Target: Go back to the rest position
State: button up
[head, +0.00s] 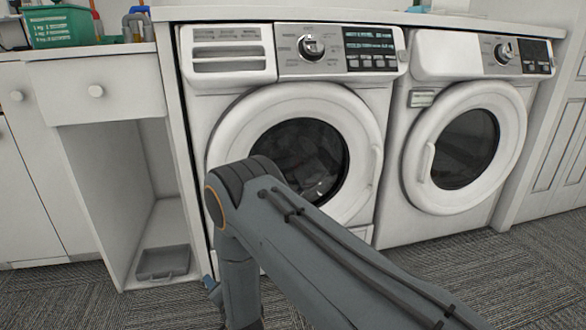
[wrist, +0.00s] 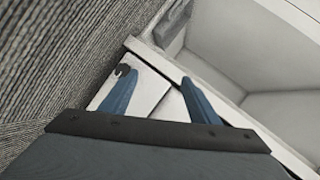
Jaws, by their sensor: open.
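My arm (head: 300,240) reaches forward from the lower right in the head view, bends in front of the left washer, and hangs down at its far end. My gripper (wrist: 157,78) shows in the wrist view as two blue fingers spread apart with nothing between them. In the head view only a small blue part of it shows beside the lower arm, low in front of the gap between the open cabinet and the left washer. White cabinet panels lie beyond the fingers in the wrist view; I cannot tell whether they touch.
The left washer (head: 228,110) and right washer (head: 420,190) have shut doors. A grey tray (head: 163,263) lies in the open white cabinet (head: 110,180). A green basket (head: 60,27) stands on the counter. Carpet (head: 530,270) is clear at the lower right.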

notch_tip(320, 180, up, 9)
jog(key=n+g+h, duration=0.1)
jog(key=n, duration=0.1)
jog(key=s+d+r+n+g+h, duration=0.1)
jog(key=s+d+r+n+g, duration=0.15)
jog(key=s+r, duration=0.45)
jog(key=s+d+r+n+g+h, duration=0.1)
jog(key=s+d+r+n+g, duration=0.15)
jog(key=r, duration=0.75)
jog(key=s+d+r+n+g+h, duration=0.1)
jog(key=s+d+r+n+g, duration=0.1)
jog(key=s+d+r, duration=0.55)
jog(key=s+d+r+n+g+h, duration=0.15)
jog(key=s+d, duration=0.35)
jog(key=s, duration=0.6)
jog(key=s+d+r+n+g, duration=0.2)
jog(key=s+d+r, duration=0.35)
jog(key=s, duration=0.35)
jog(key=d+r+m+h+p, duration=0.1)
jog(key=d+r+m+p, duration=0.2)
jog(key=d+r+p, duration=0.7)
jog(key=d+r+m+h+p, duration=0.1)
jog(key=d+r+m+p, duration=0.2)
jog(key=d+r+p, duration=0.8)
notch_tip(320, 180, up, 6)
jog(key=p, duration=1.6)
jog(key=shift+d, duration=0.15)
jog(key=shift+t, duration=0.25)
